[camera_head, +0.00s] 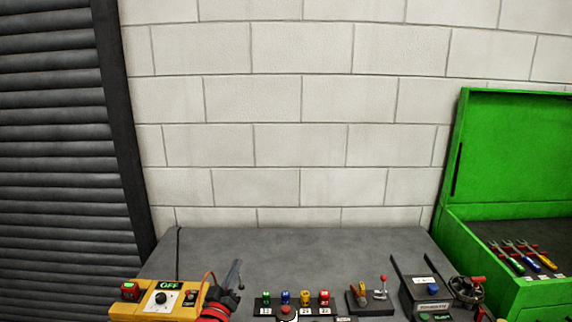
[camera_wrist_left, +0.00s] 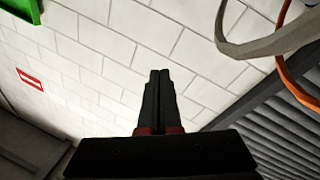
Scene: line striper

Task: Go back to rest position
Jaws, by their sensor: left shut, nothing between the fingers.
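My left gripper (camera_head: 236,268) is low in the head view, left of centre, with dark fingers pointing up and a red part at its base. In the left wrist view the same gripper (camera_wrist_left: 160,73) shows its two black fingers together, shut and empty, with the wall behind them. My right gripper is not seen in either view.
A grey workbench (camera_head: 300,245) stands against the white block wall (camera_head: 300,100). Along its front are a yellow control box (camera_head: 162,299), coloured buttons (camera_head: 305,298), levers (camera_head: 383,288) and a handwheel (camera_head: 467,290). A green toolbox (camera_head: 510,150) stands open at right. The bench's back strip is clear.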

